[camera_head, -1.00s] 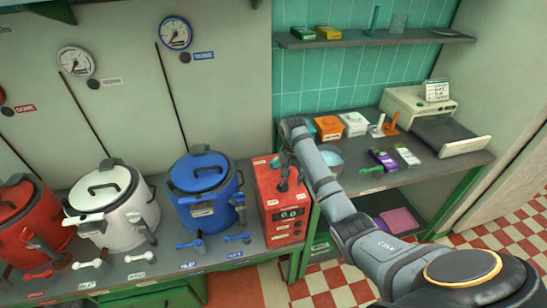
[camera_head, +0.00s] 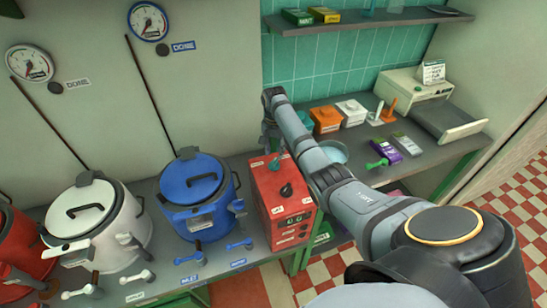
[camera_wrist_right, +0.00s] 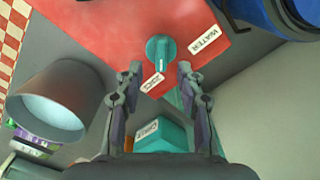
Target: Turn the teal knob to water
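The teal knob (camera_head: 274,163) sits on top of the red box (camera_head: 268,188), towards its back. In the right wrist view the knob (camera_wrist_right: 160,47) has a raised bar pointing down the picture, towards a small white tag (camera_wrist_right: 152,83) I cannot read. The WATER tag (camera_wrist_right: 202,40) lies to the knob's right. My right gripper (camera_head: 268,140) is above the back of the box. In the wrist view its two fingers (camera_wrist_right: 160,72) are spread apart and empty, just short of the knob, which lies between their lines. My left gripper is not in view.
A blue kettle (camera_head: 193,190) stands left of the box, with a white kettle (camera_head: 95,215) further left. A grey pot (camera_wrist_right: 65,100) is beside the right gripper. Orange (camera_head: 326,119) and white (camera_head: 352,110) boxes stand on the side counter. A shelf (camera_head: 365,20) hangs above.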

